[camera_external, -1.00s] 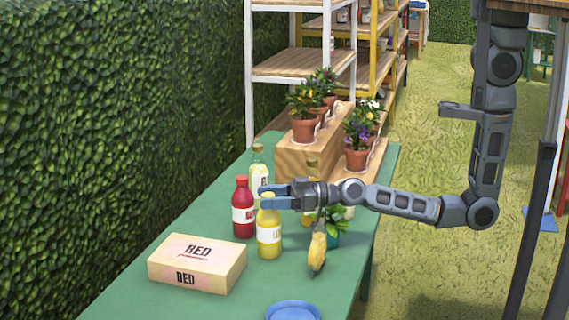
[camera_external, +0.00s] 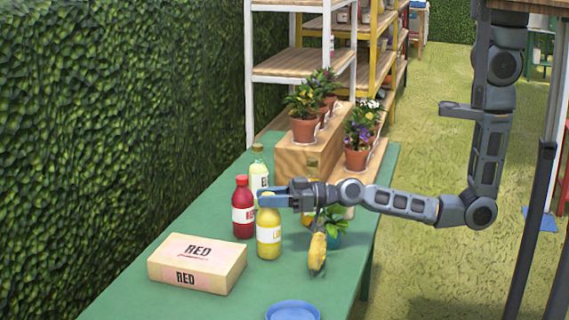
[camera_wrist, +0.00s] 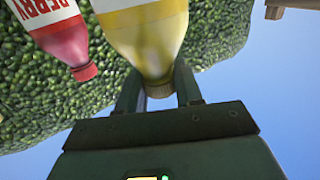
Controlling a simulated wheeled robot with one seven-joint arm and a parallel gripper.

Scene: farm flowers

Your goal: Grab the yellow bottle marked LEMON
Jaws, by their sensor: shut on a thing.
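The yellow bottle (camera_external: 268,238) stands upright on the green table, with a white label only partly readable. My gripper (camera_external: 274,198) reaches in from the right at the height of its neck and is shut on it. In the wrist view the yellow bottle (camera_wrist: 148,38) appears upside down. Its neck and cap are between the two fingers of my gripper (camera_wrist: 158,88).
A red bottle (camera_external: 243,215) stands close left of the yellow one, with a pale bottle (camera_external: 258,165) behind. A box marked RED (camera_external: 197,265), a blue dish (camera_external: 293,311), a yellow object (camera_external: 317,252) and a small plant (camera_external: 334,228) are nearby. Potted flowers (camera_external: 304,130) stand behind.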

